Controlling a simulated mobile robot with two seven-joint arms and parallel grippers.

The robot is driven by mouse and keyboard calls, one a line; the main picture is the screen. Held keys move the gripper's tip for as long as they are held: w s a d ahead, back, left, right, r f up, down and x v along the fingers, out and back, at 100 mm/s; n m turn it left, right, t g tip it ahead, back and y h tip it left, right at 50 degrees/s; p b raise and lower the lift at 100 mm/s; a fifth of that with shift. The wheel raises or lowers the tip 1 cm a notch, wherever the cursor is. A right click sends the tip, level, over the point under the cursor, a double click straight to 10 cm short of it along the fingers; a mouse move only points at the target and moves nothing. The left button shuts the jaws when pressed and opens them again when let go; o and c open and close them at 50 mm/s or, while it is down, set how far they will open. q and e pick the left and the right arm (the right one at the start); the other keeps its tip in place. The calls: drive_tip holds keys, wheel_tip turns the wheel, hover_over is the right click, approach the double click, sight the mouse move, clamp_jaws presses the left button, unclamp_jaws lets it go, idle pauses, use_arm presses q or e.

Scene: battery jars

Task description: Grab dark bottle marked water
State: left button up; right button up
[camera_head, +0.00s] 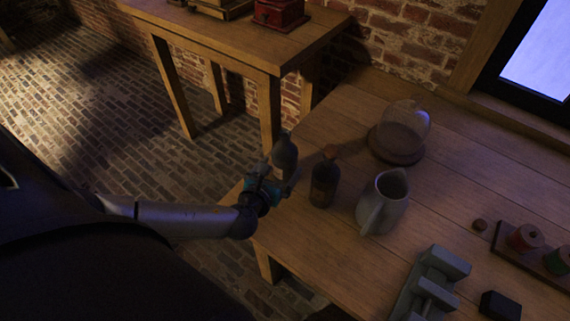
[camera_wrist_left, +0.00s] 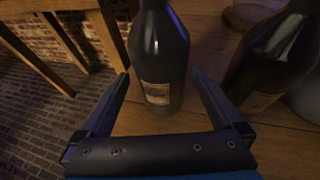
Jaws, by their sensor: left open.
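A dark bottle (camera_head: 286,153) stands at the table's left edge, right by my left gripper (camera_head: 277,182). In the left wrist view this bottle (camera_wrist_left: 158,50) is upright, with a pale label low on its side. My left gripper (camera_wrist_left: 160,76) is open, with one finger on each side of the bottle and visible gaps to it. A second dark bottle (camera_head: 324,186) with a brown stopper stands to the right; it also shows in the left wrist view (camera_wrist_left: 270,62), with a label partly in view. The writing on both labels is too small to read. My right gripper is not in view.
A grey pitcher (camera_head: 382,205) and a glass dome on a wooden base (camera_head: 397,150) stand right of the bottles. A grey-green metal device (camera_head: 432,285), a black block (camera_head: 500,306) and a spool rack (camera_head: 538,262) lie nearer the right. Another table (camera_head: 240,45) stands behind.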

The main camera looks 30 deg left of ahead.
use_arm(q)
drive_tip(key=shift+w+a+f, duration=0.1)
drive_tip(key=shift+w+f, duration=0.1)
drive_tip(key=shift+w, duration=0.3)
drive_tip(key=b+x, duration=0.1)
drive_tip(key=x, duration=0.4)
drive_tip(key=shift+r+b, duration=0.15)
drive_tip(key=shift+b, duration=0.2)
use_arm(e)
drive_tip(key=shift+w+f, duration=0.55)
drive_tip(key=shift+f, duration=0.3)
use_arm(q)
drive_tip(key=shift+c, duration=1.3)
drive_tip(key=shift+w, duration=0.1)
clamp_jaws()
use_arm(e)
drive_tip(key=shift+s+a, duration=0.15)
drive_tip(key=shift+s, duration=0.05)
